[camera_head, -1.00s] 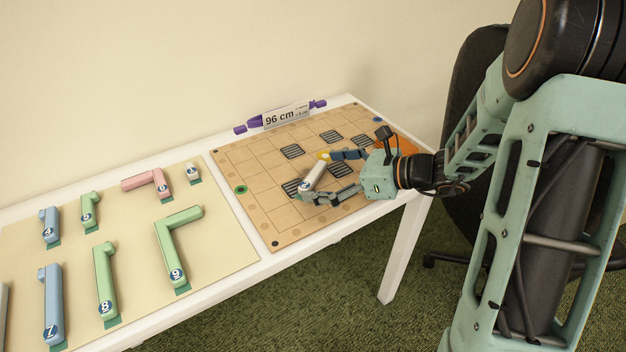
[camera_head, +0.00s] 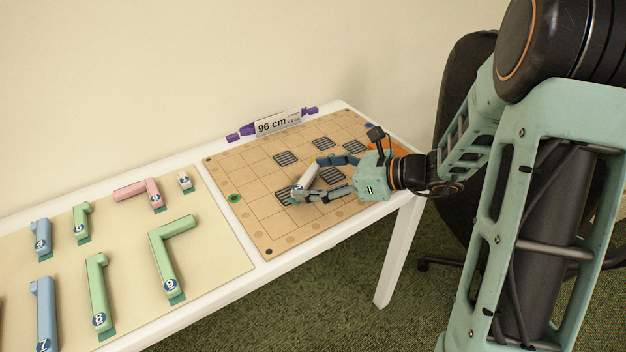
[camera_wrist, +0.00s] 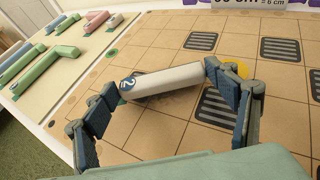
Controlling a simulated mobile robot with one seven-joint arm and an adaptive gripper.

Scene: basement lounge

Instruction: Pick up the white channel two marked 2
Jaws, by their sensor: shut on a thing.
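The white channel marked 2 (camera_wrist: 168,80) is a pale rounded bar lying across the squares of the tan grid board (camera_wrist: 170,131). Its dark blue round label with a white 2 faces left in the wrist view. In the head view the channel (camera_head: 307,176) lies between my fingers. My gripper (camera_head: 309,181) is shut on the channel's two ends, one finger at the label end and one at the far end; it also shows in the wrist view (camera_wrist: 161,78). The channel appears on or very near the board; any gap is hard to see.
Striped dark squares (camera_head: 286,158) and a green disc (camera_head: 234,198) mark the board. A 96 cm sign (camera_head: 278,123) stands at its back edge. Left, a cream panel (camera_head: 215,245) holds numbered blue, green and pink pieces. A black chair (camera_head: 468,100) stands right of the white table.

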